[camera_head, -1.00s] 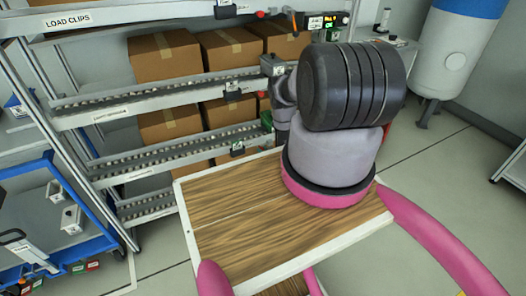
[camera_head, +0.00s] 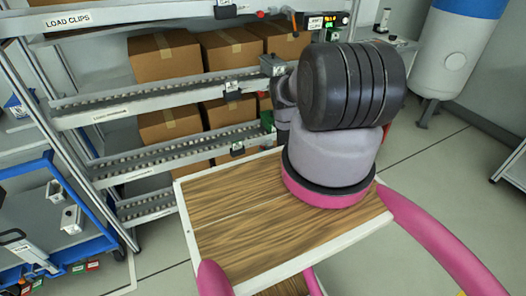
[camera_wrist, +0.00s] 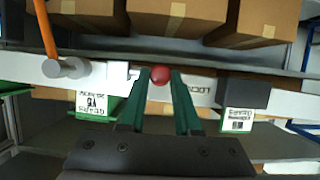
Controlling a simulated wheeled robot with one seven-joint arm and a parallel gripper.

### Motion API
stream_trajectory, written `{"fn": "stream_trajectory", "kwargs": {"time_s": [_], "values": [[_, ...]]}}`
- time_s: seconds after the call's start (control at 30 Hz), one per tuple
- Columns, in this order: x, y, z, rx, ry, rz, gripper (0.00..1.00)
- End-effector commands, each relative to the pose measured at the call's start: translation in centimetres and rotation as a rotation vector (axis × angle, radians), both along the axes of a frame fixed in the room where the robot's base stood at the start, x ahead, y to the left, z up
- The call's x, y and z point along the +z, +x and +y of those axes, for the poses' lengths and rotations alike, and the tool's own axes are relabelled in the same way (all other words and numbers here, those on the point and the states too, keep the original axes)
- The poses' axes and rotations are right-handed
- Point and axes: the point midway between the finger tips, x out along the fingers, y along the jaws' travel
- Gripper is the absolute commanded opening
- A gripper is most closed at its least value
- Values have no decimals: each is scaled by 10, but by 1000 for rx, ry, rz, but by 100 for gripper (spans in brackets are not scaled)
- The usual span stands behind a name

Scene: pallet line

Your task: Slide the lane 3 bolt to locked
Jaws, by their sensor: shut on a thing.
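The lane bolt shows in the wrist view as a round red knob (camera_wrist: 160,75) at a pale rail (camera_wrist: 270,102). My gripper (camera_wrist: 160,82) has two green fingers, one on each side of the knob, shut on it. Dark lettering shows on the rail just right of the fingers, partly covered by them. The bolt's body and its end position are hidden behind the fingers. In the head view my own arm covers the gripper and the knob, so I cannot tell there which lane it is.
Cardboard boxes (camera_head: 163,56) stand on the rack's roller lanes (camera_head: 150,93). In the wrist view, a dark block (camera_wrist: 243,93) sits right of the fingers and a grey cylinder with an orange bar (camera_wrist: 46,28) to the left. A blue cart (camera_head: 45,215) stands at the left.

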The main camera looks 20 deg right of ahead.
Motion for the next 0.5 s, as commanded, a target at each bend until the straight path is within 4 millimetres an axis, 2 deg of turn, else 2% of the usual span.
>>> {"fn": "stream_trajectory", "kwargs": {"time_s": [0.03,0.2,0.5], "values": [[0,0,-13,-6,-3,-1,0],[0,1,-38,-6,-1,-1,0],[0,1,-44,-6,-3,1,0]]}}
